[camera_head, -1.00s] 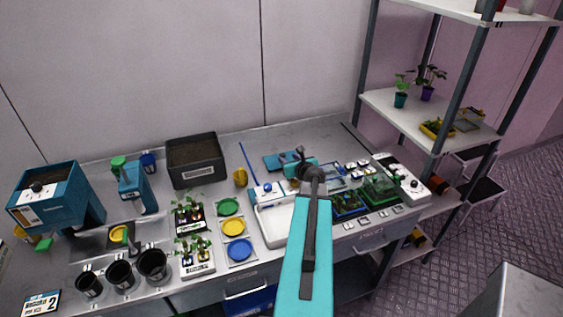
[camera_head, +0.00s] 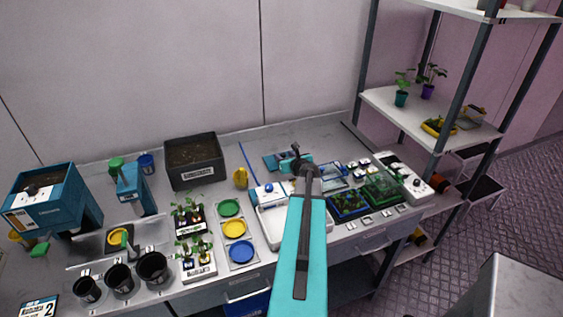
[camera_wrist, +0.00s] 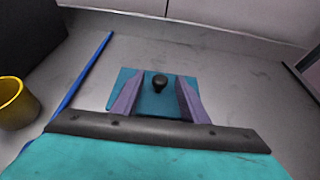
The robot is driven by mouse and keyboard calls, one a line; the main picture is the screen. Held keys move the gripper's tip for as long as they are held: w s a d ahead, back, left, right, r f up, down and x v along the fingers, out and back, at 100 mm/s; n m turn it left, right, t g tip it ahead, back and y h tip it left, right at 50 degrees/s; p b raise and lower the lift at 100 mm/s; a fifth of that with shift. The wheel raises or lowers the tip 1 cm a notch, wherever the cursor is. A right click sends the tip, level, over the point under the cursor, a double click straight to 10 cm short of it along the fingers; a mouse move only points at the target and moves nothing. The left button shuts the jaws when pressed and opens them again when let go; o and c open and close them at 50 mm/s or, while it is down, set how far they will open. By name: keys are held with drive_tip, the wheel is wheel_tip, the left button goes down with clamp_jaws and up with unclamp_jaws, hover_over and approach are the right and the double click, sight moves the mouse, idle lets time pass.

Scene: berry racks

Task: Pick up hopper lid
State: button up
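The hopper lid is a flat teal plate (camera_wrist: 128,79) with a black knob (camera_wrist: 160,80) on top, lying on the grey bench in the wrist view. In the head view the lid (camera_head: 273,160) lies near the back wall, partly hidden by my arm. My gripper (camera_wrist: 159,87) is open, its two purple fingers to the left and right of the knob and overlapping the plate in view. The knob shows in the gap, apart from both fingers. I cannot tell how high the fingertips are above the plate. The fingers are not clear in the head view.
A blue rod (camera_wrist: 82,80) lies left of the lid, and a yellow cup (camera_wrist: 14,103) stands farther left. A dark soil box (camera_head: 194,176) is left of these. The teal hopper (camera_head: 44,205) stands at far left. Bare bench surrounds the lid.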

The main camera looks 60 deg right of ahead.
drive_tip(key=shift+w+f, duration=0.15)
drive_tip(key=shift+w, duration=0.2)
drive_tip(key=shift+s+d, duration=0.1)
drive_tip(key=shift+d, duration=0.05)
clamp_jaws()
